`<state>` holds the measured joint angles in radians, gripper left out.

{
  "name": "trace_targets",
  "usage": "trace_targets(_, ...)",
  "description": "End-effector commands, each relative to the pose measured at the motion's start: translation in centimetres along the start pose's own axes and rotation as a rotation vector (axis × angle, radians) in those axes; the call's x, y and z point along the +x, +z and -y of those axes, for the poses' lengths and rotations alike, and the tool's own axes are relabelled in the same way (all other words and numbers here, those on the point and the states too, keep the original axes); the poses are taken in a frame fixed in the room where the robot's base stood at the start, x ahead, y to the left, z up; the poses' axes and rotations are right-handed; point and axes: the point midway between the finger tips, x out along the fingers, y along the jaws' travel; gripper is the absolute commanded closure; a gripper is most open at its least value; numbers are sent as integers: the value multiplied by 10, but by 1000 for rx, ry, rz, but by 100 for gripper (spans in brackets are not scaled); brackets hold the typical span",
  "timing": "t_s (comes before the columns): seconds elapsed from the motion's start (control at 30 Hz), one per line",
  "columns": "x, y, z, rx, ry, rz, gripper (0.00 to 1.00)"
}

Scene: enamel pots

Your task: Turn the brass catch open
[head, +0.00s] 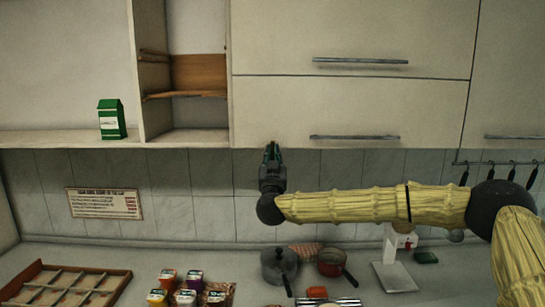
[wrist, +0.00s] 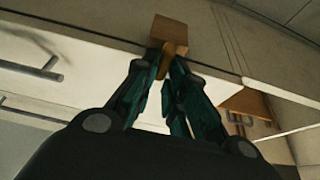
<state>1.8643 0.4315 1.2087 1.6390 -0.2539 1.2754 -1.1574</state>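The brass catch (wrist: 167,63) shows in the wrist view as a small golden-brown piece below a wooden block (wrist: 170,30) at the cabinet edge. My gripper (wrist: 166,60) has a fingertip on each side of the catch, with little or no gap, and looks shut on it. In the head view my gripper (head: 271,148) points upward at the lower edge of the white cabinet front (head: 345,112), near its left corner. The catch and block are hidden there behind the fingers. The catch's turn angle is hard to tell.
An open shelf (head: 187,96) and a green carton (head: 111,119) are to the left. Below, the counter holds a grey pot (head: 279,266), a red pot (head: 331,262), several small tubs (head: 186,298) and a wooden tray (head: 70,284). Hooks hang from a rail (head: 500,163) at right.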

Motion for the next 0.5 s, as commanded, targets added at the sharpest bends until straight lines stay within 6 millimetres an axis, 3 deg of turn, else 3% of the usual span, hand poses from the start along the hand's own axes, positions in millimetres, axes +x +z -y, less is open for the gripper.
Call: trace_targets(0.5,-2,4,0,35,15,-2,100)
